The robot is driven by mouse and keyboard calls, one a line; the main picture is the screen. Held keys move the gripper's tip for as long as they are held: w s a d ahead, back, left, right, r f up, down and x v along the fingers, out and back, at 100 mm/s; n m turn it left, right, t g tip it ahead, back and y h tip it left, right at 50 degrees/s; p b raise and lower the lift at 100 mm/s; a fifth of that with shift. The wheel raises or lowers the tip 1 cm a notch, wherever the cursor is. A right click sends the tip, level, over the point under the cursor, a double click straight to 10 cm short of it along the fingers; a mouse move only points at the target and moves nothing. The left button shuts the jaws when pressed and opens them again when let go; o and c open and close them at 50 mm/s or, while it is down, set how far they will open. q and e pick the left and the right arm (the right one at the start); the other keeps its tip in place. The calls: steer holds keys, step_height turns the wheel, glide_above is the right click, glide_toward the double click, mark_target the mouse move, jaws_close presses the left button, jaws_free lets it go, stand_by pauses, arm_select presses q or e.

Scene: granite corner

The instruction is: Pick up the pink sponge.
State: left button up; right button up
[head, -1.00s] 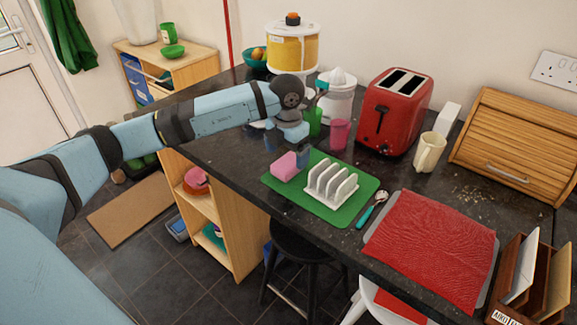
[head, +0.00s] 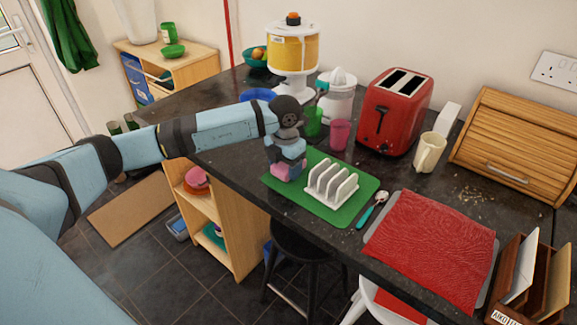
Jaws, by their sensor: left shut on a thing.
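The pink sponge (head: 282,174) is on the left part of the green mat (head: 345,211), beside the white toast rack (head: 331,190). My left gripper (head: 286,166) points down over the sponge and is shut on it. The gripper hides much of the sponge's upper part. I cannot tell whether the sponge still touches the mat. My right gripper is not in view.
A pink cup (head: 340,134) and a green cup (head: 312,121) stand behind the mat. A red toaster (head: 393,112) and a cream mug (head: 429,152) are to the right. A teal-handled spoon (head: 371,210) and red cloth (head: 430,250) lie in front.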

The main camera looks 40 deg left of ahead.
arm_select(q)
steer(key=shift+r, duration=0.15)
step_height(320, 180, up, 20)
stand_by(0.5)
